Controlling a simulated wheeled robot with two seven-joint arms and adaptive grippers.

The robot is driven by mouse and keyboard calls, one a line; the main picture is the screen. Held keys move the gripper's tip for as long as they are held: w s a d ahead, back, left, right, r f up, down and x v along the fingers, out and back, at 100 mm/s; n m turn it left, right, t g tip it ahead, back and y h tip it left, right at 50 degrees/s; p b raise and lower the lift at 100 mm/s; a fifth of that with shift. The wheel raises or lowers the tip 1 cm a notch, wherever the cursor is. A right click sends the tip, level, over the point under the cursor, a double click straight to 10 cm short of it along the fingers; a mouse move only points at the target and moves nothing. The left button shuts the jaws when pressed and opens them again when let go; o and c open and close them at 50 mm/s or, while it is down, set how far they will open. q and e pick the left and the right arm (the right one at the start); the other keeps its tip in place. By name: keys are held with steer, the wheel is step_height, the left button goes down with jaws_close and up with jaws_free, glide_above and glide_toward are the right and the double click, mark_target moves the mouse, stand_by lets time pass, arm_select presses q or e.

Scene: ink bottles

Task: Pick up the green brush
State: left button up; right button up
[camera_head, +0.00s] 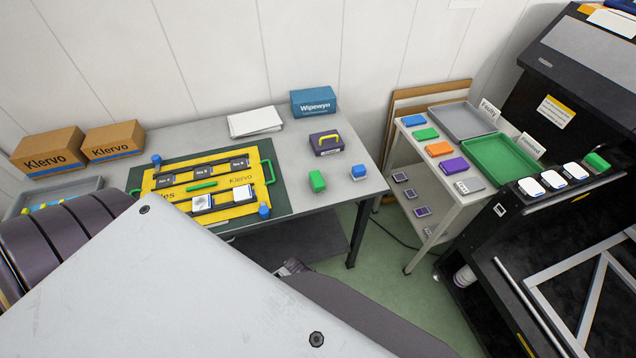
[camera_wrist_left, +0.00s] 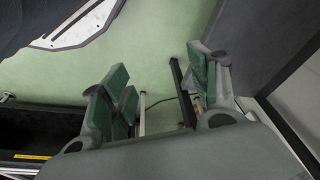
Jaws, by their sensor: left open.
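I cannot tell for sure which green thing is the brush. A slim green bar (camera_head: 201,186) lies on the yellow board (camera_head: 240,212) on the table. A short green block (camera_head: 317,181) stands on the bare table right of the board. A flat green piece (camera_head: 426,133) lies on the small cart, and another green block (camera_head: 596,162) sits on the black machine. My left gripper (camera_wrist_left: 160,92) is open and empty in the left wrist view, its green-padded fingers spread above the green floor. My right gripper is not identifiable in view.
A green tray (camera_head: 497,155) lies on the cart. My pale body panel covers the foreground.

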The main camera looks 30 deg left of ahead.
arm_select(q)
steer(key=w+d+r+m+b, duration=0.1)
steer(key=w+r, duration=0.2)
steer(key=r, duration=0.4)
steer(key=w+d+r+m+t+h+b, duration=0.1)
steer(key=w+r, duration=0.1)
steer(key=r, duration=0.4)
steer(key=w+d+r+m+b, duration=0.1)
steer(key=w+r, duration=0.2)
steer(key=r, duration=0.4)
step_height(320, 180, up, 21)
steer(key=m+g+y, duration=0.1)
steer(key=m+g, duration=0.2)
steer(key=m, duration=1.8)
glide_above(318, 179)
steer(key=shift+w+a+f+b, duration=0.1)
steer(key=shift+a+b, duration=0.05)
steer(key=shift+b, duration=0.2)
step_height(318, 179, down, 8)
steer(key=shift+f, duration=0.3)
